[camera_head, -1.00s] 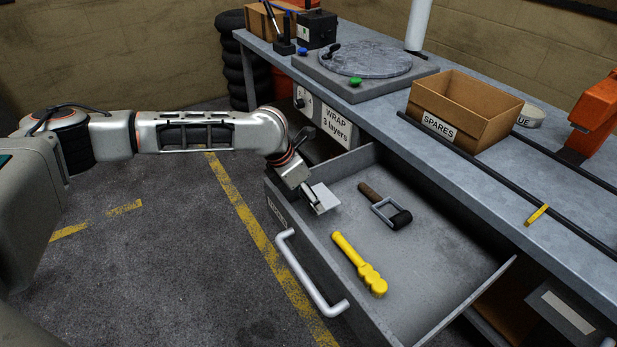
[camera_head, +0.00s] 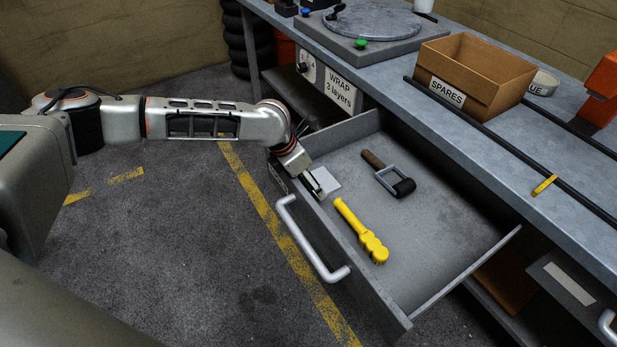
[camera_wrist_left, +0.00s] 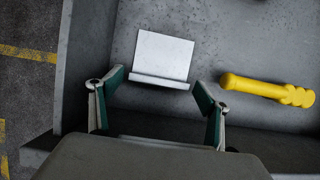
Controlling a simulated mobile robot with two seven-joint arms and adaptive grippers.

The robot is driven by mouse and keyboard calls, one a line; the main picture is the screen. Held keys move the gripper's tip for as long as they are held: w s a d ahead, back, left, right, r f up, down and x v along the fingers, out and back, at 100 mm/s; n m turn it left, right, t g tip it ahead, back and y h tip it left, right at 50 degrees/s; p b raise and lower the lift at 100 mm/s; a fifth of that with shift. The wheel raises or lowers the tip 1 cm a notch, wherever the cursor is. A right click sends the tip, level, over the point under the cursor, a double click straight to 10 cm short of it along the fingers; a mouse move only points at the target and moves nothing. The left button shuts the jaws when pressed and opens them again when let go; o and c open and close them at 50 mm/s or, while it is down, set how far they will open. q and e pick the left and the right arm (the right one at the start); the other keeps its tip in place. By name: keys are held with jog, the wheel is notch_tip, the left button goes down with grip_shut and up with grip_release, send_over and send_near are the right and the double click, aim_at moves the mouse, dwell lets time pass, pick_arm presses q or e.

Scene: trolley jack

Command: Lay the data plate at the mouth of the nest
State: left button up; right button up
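A pale grey plate with a raised lip along its near edge, which I take for the data plate (camera_wrist_left: 163,54), lies in the open drawer (camera_head: 440,225). It also shows in the head view (camera_head: 326,179), partly hidden by my left gripper (camera_head: 315,186). In the left wrist view my left gripper (camera_wrist_left: 156,98) is open. Its fingers are spread wider than the plate, with the lip just ahead of and between the tips, and a gap on both sides. I cannot make out a nest. My right gripper is out of view.
In the drawer, a yellow-handled tool (camera_head: 361,232) and a black roller with a wooden handle (camera_head: 390,176) lie to the right of the plate. The drawer's front wall and handle (camera_head: 308,240) are close to the gripper. The bench with a SPARES box (camera_head: 474,72) stands behind.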

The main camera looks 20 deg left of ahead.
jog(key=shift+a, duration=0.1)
pick_arm(q)
jog(key=shift+f, duration=0.1)
jog(key=p+v, duration=0.1)
jog(key=v, duration=0.3)
jog(key=shift+w, duration=0.15)
jog(key=shift+p+v, duration=0.45)
jog(key=shift+v, duration=1.55)
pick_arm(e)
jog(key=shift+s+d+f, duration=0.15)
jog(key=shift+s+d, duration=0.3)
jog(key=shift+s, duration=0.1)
